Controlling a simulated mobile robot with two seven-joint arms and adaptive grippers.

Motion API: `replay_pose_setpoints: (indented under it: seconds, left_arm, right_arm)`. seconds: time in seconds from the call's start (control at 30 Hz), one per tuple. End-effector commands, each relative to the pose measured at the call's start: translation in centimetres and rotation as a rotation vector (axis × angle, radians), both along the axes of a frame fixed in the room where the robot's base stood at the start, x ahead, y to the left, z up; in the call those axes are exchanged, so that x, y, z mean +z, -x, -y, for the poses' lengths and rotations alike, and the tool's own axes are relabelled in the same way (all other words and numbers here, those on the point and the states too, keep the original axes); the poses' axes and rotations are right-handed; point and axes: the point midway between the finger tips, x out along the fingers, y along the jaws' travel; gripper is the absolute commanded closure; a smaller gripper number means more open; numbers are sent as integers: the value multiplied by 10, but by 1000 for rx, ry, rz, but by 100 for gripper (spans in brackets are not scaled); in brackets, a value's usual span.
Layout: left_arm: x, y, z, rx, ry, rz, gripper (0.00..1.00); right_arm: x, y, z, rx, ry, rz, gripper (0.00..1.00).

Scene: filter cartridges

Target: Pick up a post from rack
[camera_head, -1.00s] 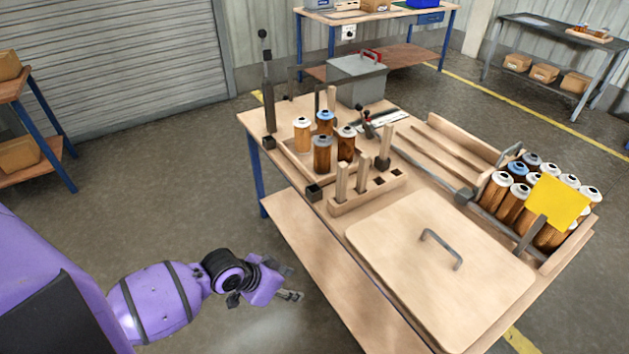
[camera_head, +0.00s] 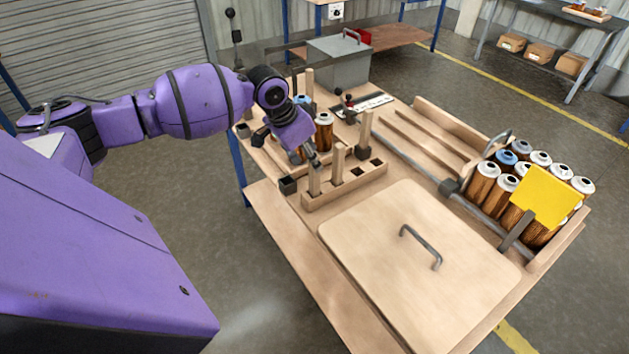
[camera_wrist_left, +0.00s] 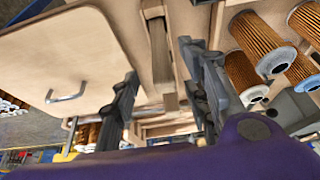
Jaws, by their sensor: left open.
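A wooden rack (camera_head: 348,190) stands on the near left part of the table, with three upright square posts and some empty square holes. The posts are the left one (camera_head: 314,180), the middle one (camera_head: 338,163) and the right one (camera_head: 364,128). My left gripper (camera_head: 314,158) is at the top of the left post. In the left wrist view my gripper (camera_wrist_left: 165,100) is open, and a wooden post (camera_wrist_left: 160,58) shows between its separated fingers. Whether the fingers touch it cannot be told. My right gripper is not in view.
Filter cartridges (camera_head: 323,131) stand just behind the gripper, partly hidden by it. A handled wooden lid (camera_head: 405,285) lies right of the rack. A crate of cartridges with a yellow card (camera_head: 545,197) is at the right. A grey box (camera_head: 338,65) stands at the back.

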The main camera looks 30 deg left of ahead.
Motion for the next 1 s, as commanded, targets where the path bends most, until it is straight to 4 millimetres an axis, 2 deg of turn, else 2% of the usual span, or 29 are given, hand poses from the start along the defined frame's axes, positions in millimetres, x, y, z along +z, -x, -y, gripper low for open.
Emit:
replay_pose_setpoints:
  seconds: [0.1,0.2,0.5,0.83,1.0]
  left_arm:
    - [-18,-8,2,1,2,2,58]
    - [-30,-12,4,-1,2,0,58]
    - [-35,-14,4,-1,0,3,58]
    - [-35,-14,4,-1,1,3,100]
    - [-34,-14,4,-1,0,3,100]
  right_arm:
    - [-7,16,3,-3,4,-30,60]
    - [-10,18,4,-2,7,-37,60]
    - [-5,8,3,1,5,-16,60]
    - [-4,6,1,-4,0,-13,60]
    - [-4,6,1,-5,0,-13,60]
